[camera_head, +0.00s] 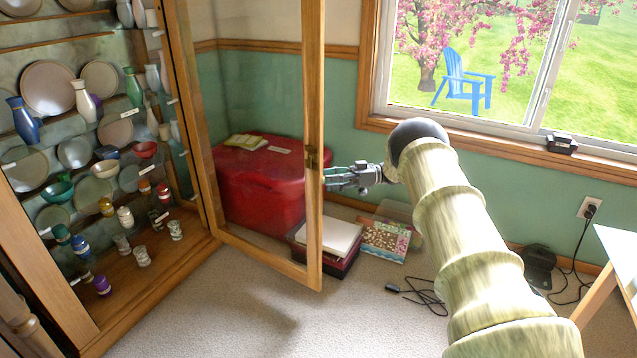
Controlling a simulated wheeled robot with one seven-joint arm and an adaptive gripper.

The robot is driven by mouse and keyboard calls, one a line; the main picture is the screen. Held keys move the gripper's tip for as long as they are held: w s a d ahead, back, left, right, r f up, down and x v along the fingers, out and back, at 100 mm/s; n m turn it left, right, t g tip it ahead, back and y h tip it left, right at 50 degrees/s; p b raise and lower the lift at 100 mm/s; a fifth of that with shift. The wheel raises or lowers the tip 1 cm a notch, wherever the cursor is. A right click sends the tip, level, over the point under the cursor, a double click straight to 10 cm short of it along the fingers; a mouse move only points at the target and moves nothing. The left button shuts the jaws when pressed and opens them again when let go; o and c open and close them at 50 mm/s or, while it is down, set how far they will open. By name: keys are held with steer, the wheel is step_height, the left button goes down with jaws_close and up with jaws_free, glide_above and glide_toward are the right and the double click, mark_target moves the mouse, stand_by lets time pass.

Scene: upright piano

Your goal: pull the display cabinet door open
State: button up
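The display cabinet (150,290) stands at the left with plates, vases and bowls on its shelves. Its glass door (313,230) has a wooden frame and stands swung wide out from the cabinet. A small dark latch or handle (312,158) sits on the door's free upright. My gripper (330,178) is at the right side of that upright, close to the handle. Its fingertips are small in view and partly meet the door's edge, so I cannot tell whether they touch or grip it. My arm reaches in from the lower right.
A red bin (262,185) shows through the door glass. Boxes (330,240) and a book (383,240) lie on the floor beyond the door. A cable (428,298) lies on the carpet. A table (618,255) stands at the right edge. Carpet before the door is clear.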

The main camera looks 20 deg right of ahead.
steer(key=v, duration=0.6)
steer(key=shift+s+d+f, duration=0.15)
steer(key=shift+d+f, duration=0.25)
steer(key=shift+f, duration=0.05)
